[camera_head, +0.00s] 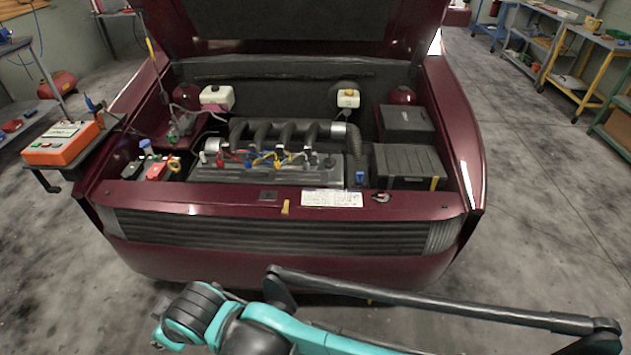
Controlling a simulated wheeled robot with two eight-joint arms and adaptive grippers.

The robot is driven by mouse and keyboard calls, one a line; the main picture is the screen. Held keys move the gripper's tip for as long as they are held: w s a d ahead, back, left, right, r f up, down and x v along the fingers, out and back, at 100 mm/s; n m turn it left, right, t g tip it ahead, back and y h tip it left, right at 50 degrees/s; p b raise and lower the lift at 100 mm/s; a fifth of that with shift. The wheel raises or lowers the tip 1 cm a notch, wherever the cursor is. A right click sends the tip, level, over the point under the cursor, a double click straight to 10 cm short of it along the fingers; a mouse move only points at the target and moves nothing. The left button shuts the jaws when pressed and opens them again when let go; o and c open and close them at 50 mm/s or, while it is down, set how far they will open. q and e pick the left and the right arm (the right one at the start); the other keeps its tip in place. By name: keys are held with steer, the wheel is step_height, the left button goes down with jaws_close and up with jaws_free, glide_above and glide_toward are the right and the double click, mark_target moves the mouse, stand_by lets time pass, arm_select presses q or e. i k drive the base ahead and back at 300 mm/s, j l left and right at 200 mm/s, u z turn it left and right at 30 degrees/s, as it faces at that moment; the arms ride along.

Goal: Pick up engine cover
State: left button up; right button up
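The car's open engine bay holds a grey engine block (265,172) with black curved pipes (285,132) and coloured wires on top. No part stands out clearly as a separate engine cover, so I cannot tell which piece it is. A teal and black arm of mine (285,328) crosses the bottom of the head view, in front of the car's grille. I cannot make out gripper fingers on it. A long dark bar (430,299) runs beside it to the lower right; I cannot tell whether it belongs to my arm.
The raised hood is above the bay, and the dark red front panel (235,197) borders it. Two black boxes sit at the bay's right, including a lidded one (408,162). An orange box (62,143) stands on a side table at left. Floor (545,230) is clear at right.

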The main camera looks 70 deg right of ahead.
mark_target(223, 176)
steer(key=k+j+z, duration=0.1)
steer(key=z, duration=1.75)
steer(key=i+j+z, duration=0.35)
steer(key=i, duration=0.2)
steer(key=i+j+z, duration=0.7)
steer(key=i+j, duration=0.3)
steer(key=j, duration=0.1)
